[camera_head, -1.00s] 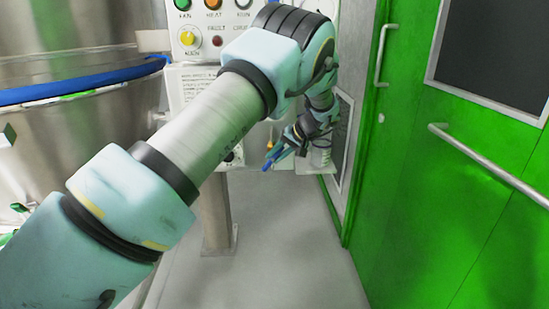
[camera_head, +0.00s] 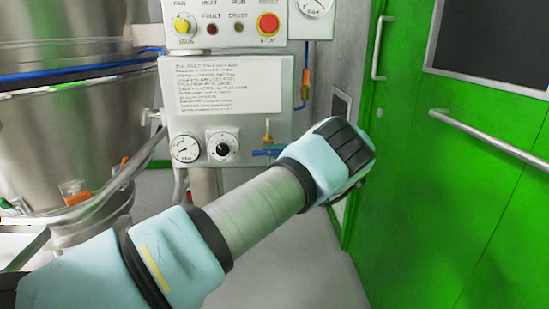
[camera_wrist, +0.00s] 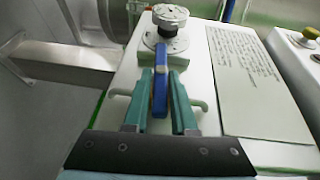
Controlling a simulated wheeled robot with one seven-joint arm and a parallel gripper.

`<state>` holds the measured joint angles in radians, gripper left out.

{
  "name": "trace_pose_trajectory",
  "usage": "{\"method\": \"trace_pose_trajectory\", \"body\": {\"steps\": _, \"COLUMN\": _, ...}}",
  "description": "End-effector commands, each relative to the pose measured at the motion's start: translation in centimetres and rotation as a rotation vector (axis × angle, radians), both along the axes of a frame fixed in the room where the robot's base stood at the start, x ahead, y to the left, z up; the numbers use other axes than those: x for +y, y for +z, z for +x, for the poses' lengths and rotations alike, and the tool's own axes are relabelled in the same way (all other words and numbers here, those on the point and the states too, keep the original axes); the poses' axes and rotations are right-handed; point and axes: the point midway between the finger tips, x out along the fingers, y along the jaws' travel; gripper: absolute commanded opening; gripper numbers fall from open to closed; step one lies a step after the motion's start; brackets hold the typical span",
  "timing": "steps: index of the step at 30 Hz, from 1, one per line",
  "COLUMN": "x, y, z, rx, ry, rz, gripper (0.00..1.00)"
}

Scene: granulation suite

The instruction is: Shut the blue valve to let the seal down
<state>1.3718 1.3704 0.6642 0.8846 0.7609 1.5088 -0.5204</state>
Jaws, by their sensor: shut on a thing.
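The blue valve handle (camera_head: 267,152) shows in the head view, pointing sideways at the lower right of the grey panel, below a brass fitting. My forearm hides its right end and my gripper there. In the wrist view, the blue handle (camera_wrist: 160,85) runs between the two teal fingers of my gripper (camera_wrist: 161,78), which is shut on it. The handle's far end reaches past the fingertips toward a round gauge or knob. The blue seal (camera_head: 80,72) rings the steel vessel at the left; whether it is raised or lowered, I cannot tell.
The panel (camera_head: 230,72) carries a printed label, a gauge (camera_head: 186,148) and a black knob (camera_head: 222,147). A control box with a red stop button (camera_head: 268,24) is above it. A green door (camera_head: 450,180) with a bar handle stands at the right. The floor between is clear.

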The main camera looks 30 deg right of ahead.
Motion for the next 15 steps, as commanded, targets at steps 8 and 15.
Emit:
{"method": "trace_pose_trajectory", "body": {"steps": 8, "x": -0.05, "y": -0.27, "z": 0.06, "rx": -0.036, "ry": -0.003, "rz": 0.076, "gripper": 0.00}}
{"method": "trace_pose_trajectory", "body": {"steps": 15, "x": -0.03, "y": -0.15, "z": 0.09, "rx": -0.043, "ry": -0.003, "rz": 0.091, "gripper": 0.00}}
